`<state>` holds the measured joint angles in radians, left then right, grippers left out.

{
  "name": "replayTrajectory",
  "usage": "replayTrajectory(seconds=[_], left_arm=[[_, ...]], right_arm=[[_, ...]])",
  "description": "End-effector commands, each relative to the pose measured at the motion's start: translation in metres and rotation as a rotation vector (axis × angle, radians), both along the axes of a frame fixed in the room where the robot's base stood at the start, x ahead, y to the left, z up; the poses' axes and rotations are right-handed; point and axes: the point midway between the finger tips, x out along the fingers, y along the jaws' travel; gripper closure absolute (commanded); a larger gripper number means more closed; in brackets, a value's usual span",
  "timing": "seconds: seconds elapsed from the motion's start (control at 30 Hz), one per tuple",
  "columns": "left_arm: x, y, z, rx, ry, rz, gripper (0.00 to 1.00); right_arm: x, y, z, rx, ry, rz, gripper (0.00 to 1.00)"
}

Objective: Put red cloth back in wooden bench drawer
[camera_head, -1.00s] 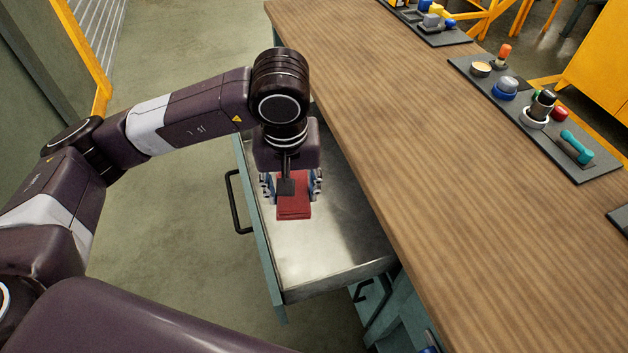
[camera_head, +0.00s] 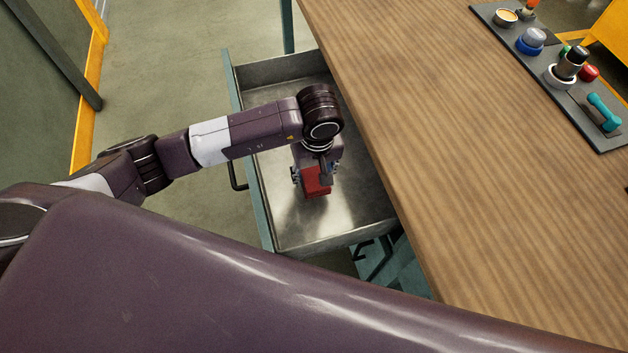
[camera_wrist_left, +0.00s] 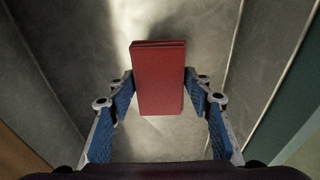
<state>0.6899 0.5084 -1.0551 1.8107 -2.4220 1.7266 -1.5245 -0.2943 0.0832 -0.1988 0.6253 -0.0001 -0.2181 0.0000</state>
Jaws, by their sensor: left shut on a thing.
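The red cloth (camera_head: 317,184) is a folded, block-like piece. It is inside the open metal drawer (camera_head: 290,225) of the wooden bench. My left gripper (camera_head: 313,176) points down into the drawer and is shut on the cloth. In the left wrist view the cloth (camera_wrist_left: 160,80) is between the two blue-padded fingers of the left gripper (camera_wrist_left: 159,85), over the grey drawer floor. I cannot tell whether the cloth touches the floor. My right gripper is not in view.
The wooden bench top (camera_head: 440,150) lies right of the drawer, its middle clear. A dark tray (camera_head: 545,88) with several small items is at its far side. The drawer's front has a black handle (camera_head: 235,172). Bare drawer floor surrounds the cloth.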

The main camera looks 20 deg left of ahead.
Motion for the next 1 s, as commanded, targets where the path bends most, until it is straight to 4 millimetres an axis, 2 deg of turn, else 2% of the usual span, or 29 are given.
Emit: replayTrajectory(seconds=[0.17, 0.4, 0.8, 0.83, 1.0], left_arm=[[0.000, 0.000, -0.011, -0.001, 0.001, 0.000, 0.80], [-0.001, 0.000, -0.045, -0.001, 0.002, 0.000, 0.80], [0.001, 0.000, -0.053, 0.000, -0.001, -0.001, 0.80], [0.000, 0.000, -0.052, 0.000, -0.001, -0.001, 0.53], [0.000, 0.000, -0.051, -0.001, 0.000, -0.001, 0.36]], right_arm=[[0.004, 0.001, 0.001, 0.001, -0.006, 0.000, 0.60], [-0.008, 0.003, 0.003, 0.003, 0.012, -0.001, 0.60], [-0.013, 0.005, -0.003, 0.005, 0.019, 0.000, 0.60], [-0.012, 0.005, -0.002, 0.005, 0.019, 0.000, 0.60], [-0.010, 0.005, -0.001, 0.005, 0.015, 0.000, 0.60]])
